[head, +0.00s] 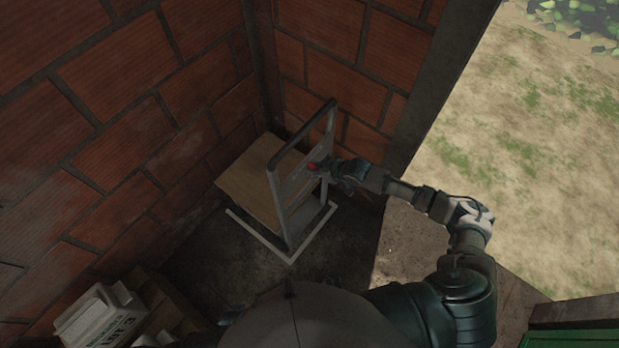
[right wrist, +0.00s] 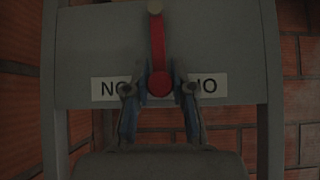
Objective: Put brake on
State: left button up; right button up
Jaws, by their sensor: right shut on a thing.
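The brake lever (right wrist: 158,50) is red with a round red knob (right wrist: 160,84) at its lower end. In the right wrist view it hangs straight down from a pale pivot (right wrist: 154,6) on a grey panel (right wrist: 222,50). It also shows as a small red spot in the head view (head: 312,165). My right gripper (right wrist: 160,98) is shut on the lever's knob end, one finger on each side. In the head view, my right gripper (head: 328,167) is at the right side of the grey frame. My left gripper is not in view.
The grey elevator frame (head: 289,155) has a tall handle and a wooden board (head: 250,180) beside it. A white label (right wrist: 104,89) lies behind my fingers, its middle hidden. Brick walls (head: 130,70) close the left and back. Boxes (head: 95,315) stand at lower left. Open ground (head: 510,170) lies right.

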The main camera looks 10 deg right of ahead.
jog(key=shift+w+d+r, duration=0.1)
jog(key=shift+w+d, duration=0.15)
jog(key=shift+w+d+f+b, duration=0.25)
jog(key=shift+w+d+b, duration=0.4)
jog(key=shift+w+d, duration=0.3)
jog(key=shift+s+d, duration=0.1)
